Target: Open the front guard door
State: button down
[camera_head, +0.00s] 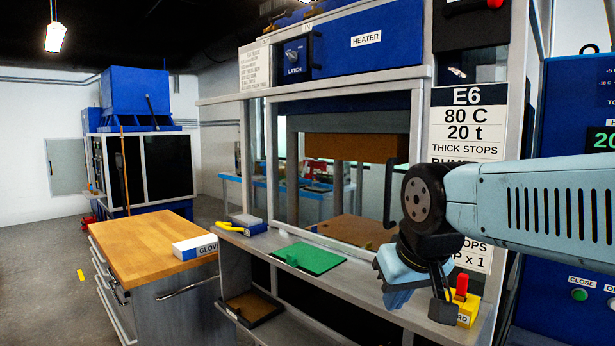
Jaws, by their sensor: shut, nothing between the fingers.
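The front guard door (345,101) is a grey-framed clear panel across the front of the press, and the press inside shows through it. It looks closed, though its edges are hard to make out. A dark upright handle (388,190) stands at its right side. My gripper (443,308) is at the lower right, in front of the press and below and right of the handle, apart from it. Its dark fingers point down and are shut and empty. A yellow box with a red top (463,300) is beside the fingers, partly hidden by them.
A grey shelf (345,288) runs below the door, with a green plate (308,257) on it. A wooden-topped cabinet (145,250) with a white box (195,246) stands left. A latch knob (292,56) is above the door. Open floor lies at far left.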

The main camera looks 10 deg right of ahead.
aim_at(416, 86)
jog(key=z, duration=0.35)
jog(key=i, duration=0.15)
jog(key=u, duration=0.95)
jog(key=k, duration=1.15)
jog(key=z, duration=0.65)
jog(key=i, duration=1)
